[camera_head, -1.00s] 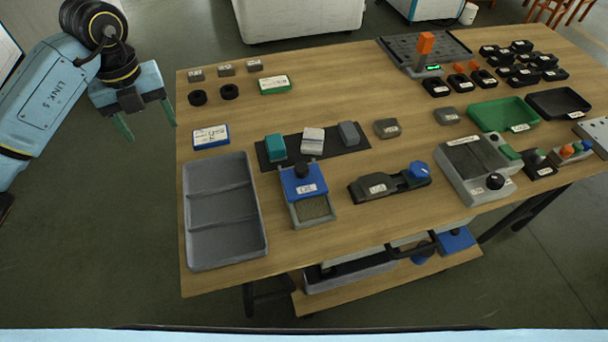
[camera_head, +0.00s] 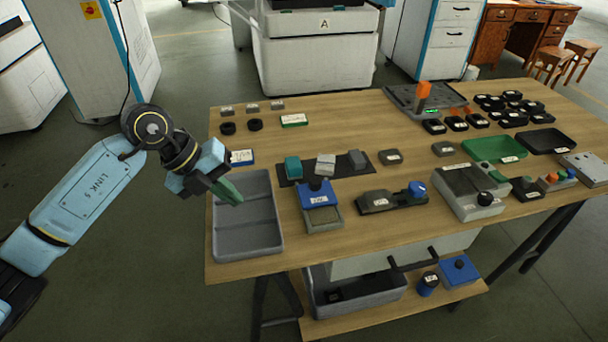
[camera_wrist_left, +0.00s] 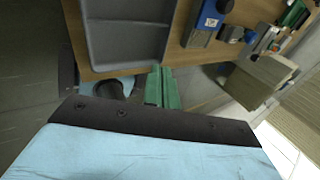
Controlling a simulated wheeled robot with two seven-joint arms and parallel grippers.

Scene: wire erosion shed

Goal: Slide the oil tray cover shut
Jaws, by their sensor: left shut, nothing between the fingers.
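The oil tray (camera_head: 322,217) is a small grey box near the table's front edge, right of the grey divided bin. Its blue cover (camera_head: 319,199) carries a label and a black knob (camera_head: 315,183). The cover sits over the back part and the tray's front part is uncovered. The blue cover also shows at the top of the left wrist view (camera_wrist_left: 207,18). My left gripper (camera_head: 230,192) has its green fingers together, empty, over the grey bin, left of the oil tray and apart from it. The fingers show in the left wrist view (camera_wrist_left: 162,88). My right gripper is out of view.
The grey divided bin (camera_head: 248,245) fills the table's left front corner. A dark mat (camera_head: 340,172) with several blocks lies behind the oil tray. A black fixture with a blue knob (camera_head: 392,201) stands to its right. Below is a shelf (camera_head: 380,318) with containers.

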